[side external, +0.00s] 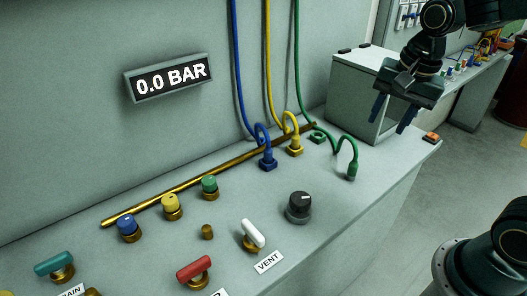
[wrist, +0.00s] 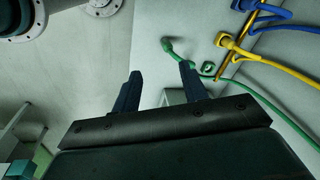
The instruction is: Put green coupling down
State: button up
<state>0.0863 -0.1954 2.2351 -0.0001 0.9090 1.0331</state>
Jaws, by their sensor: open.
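The green coupling (side external: 351,171) stands on the grey bench top at the end of the green hose (side external: 337,147), to the right of an empty-looking green socket (side external: 317,138). In the wrist view the coupling (wrist: 167,44) lies beyond my fingertips, with the green socket (wrist: 207,68) to its right. My gripper (side external: 391,114) is open and empty, above and to the right of the coupling, clear of it. In the wrist view its two dark blue fingers (wrist: 160,72) are spread apart.
Blue (side external: 267,160) and yellow (side external: 294,146) hose couplings sit in their sockets left of the green socket. A brass pipe (side external: 200,180) runs along the wall. A black knob (side external: 299,206) and several valve handles stand in front. A grey box (side external: 350,98) stands behind.

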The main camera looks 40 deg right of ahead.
jog(key=s+a+r+n+t, duration=0.1)
jog(key=s+n, duration=0.4)
jog(key=n, duration=0.1)
jog(key=s+a+r+n+t, duration=0.1)
jog(key=s+r+n+t, duration=0.1)
jog(key=s+n, duration=0.4)
jog(key=shift+a+n, duration=0.25)
jog(key=shift+n, duration=0.15)
